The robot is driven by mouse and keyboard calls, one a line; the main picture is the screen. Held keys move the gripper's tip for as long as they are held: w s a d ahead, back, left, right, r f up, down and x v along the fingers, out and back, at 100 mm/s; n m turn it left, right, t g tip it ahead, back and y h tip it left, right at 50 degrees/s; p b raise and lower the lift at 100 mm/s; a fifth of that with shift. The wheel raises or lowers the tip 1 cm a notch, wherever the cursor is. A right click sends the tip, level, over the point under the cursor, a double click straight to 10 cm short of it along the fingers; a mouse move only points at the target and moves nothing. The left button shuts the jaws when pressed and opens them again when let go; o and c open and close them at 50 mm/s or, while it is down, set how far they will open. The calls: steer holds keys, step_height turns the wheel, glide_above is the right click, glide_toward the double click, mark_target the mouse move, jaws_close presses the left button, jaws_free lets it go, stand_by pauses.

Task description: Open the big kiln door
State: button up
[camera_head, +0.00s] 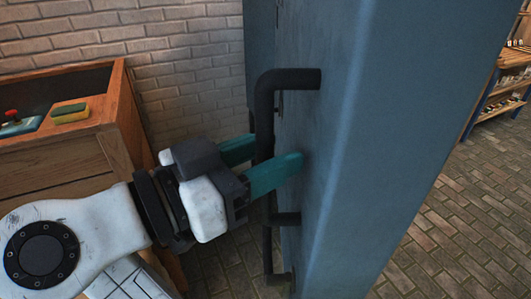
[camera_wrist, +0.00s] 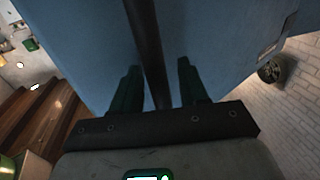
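The big kiln (camera_head: 400,120) is a tall blue-grey metal body filling the middle and right of the head view. Its blue face (camera_wrist: 215,40) fills the top of the wrist view. A black bar handle (camera_head: 264,105) stands out from the kiln's left-facing side and runs vertically. My gripper (camera_head: 275,151) has teal fingers that reach to either side of this handle. In the wrist view, the handle (camera_wrist: 147,40) passes between the spread fingers of my gripper (camera_wrist: 159,64), with a gap visible on the right. The door's seam is not clear; I see no opening.
A wooden cabinet (camera_head: 75,160) with a yellow-green sponge (camera_head: 70,112) on top stands at left, close to my arm. A further dark bar (camera_head: 268,250) shows lower on the kiln. A brick wall (camera_head: 170,60) is behind. Brick floor (camera_head: 455,225) is free at right.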

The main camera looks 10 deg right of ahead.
steer(key=shift+a, duration=0.1)
steer(key=v, duration=1)
steer(key=shift+s+a+b, duration=0.15)
steer(key=shift+a+b, duration=0.15)
steer(key=shift+b, duration=0.15)
